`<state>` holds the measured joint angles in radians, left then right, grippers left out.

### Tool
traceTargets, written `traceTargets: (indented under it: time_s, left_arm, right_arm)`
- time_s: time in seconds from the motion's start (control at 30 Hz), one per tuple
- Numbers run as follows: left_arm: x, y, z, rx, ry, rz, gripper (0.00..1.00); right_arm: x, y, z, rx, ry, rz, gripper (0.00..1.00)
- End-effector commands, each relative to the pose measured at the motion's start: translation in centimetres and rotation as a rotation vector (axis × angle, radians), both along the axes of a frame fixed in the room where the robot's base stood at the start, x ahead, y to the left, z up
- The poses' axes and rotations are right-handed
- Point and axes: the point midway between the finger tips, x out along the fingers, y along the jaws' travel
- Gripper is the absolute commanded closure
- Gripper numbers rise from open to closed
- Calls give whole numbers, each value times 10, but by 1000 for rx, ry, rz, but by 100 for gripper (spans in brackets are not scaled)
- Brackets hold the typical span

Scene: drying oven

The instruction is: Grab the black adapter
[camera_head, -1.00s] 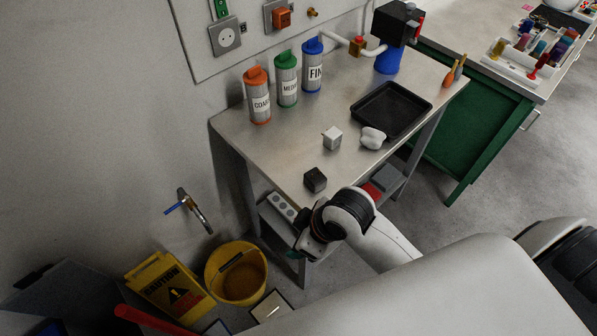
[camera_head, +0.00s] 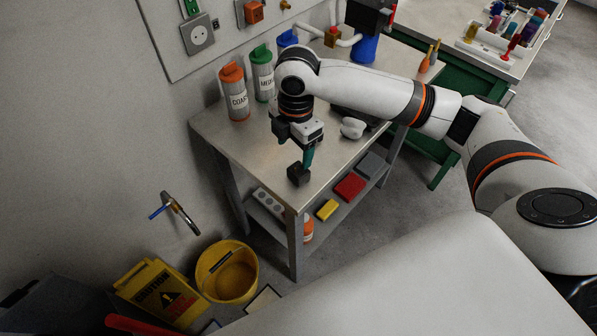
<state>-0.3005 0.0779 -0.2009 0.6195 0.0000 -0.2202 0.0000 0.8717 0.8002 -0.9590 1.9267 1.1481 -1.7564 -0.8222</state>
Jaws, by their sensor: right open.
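The black adapter (camera_head: 298,175) is a small dark cube near the front corner of the metal table (camera_head: 237,140). My right gripper (camera_head: 307,160) points down from above, with its teal finger just over and beside the adapter's upper right side. It is open, and I cannot tell whether it touches the adapter. The far finger is hidden. My left gripper is not in view.
A white lumpy object (camera_head: 352,128) and a dark tray (camera_head: 372,118), partly behind my arm, lie to the right. Orange (camera_head: 235,92), green (camera_head: 262,75) and blue-capped canisters stand at the back. A power strip (camera_head: 268,204) lies on the lower shelf.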

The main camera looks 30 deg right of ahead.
Motion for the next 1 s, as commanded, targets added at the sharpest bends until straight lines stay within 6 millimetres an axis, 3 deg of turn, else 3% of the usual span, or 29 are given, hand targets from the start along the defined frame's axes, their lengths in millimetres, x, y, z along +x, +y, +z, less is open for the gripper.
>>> traceTargets:
  time_s: [0.1, 0.23, 0.5, 0.77, 1.0]
  left_arm:
    - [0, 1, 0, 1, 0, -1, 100]
    - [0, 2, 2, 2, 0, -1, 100]
    - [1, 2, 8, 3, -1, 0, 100]
    - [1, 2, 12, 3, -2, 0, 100]
    - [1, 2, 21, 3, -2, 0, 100]
  right_arm:
    - [6, -14, 11, -21, 14, 16, 31]
    - [6, -17, 7, -24, 24, 21, 31]
    - [6, -16, -39, -23, 24, 21, 31]
    - [6, -16, -60, -23, 22, 21, 31]
    - [6, -14, -96, -24, 23, 21, 31]
